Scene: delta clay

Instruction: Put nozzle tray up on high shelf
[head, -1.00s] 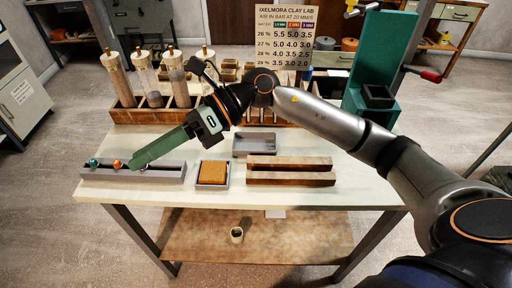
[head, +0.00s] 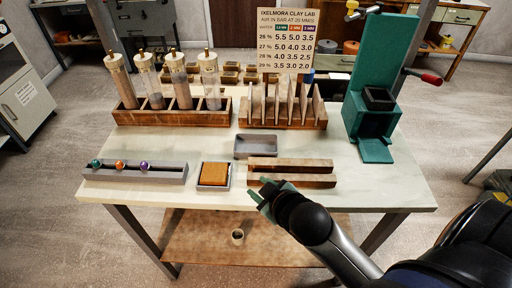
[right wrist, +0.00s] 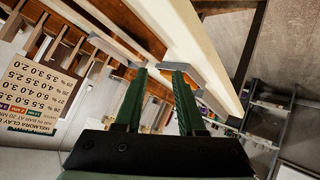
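A long grey tray (head: 135,172) lies at the front left of the table with three small balls, teal, orange and purple, in a row; I take it as the nozzle tray. My right gripper (head: 264,193) is at the table's front edge, well right of that tray, in front of a wooden channel block. In the right wrist view its green fingers (right wrist: 160,69) are apart with nothing seen between them. My left gripper is not in view. I cannot make out a high shelf in the head view.
A grey dish with an orange-brown block (head: 213,176) sits between tray and wooden channel (head: 291,171). Behind are an empty grey tray (head: 243,153), a rack of clear cylinders (head: 170,117), upright wooden slats (head: 283,108) and a green press (head: 376,100). A low shelf (head: 205,245) lies underneath.

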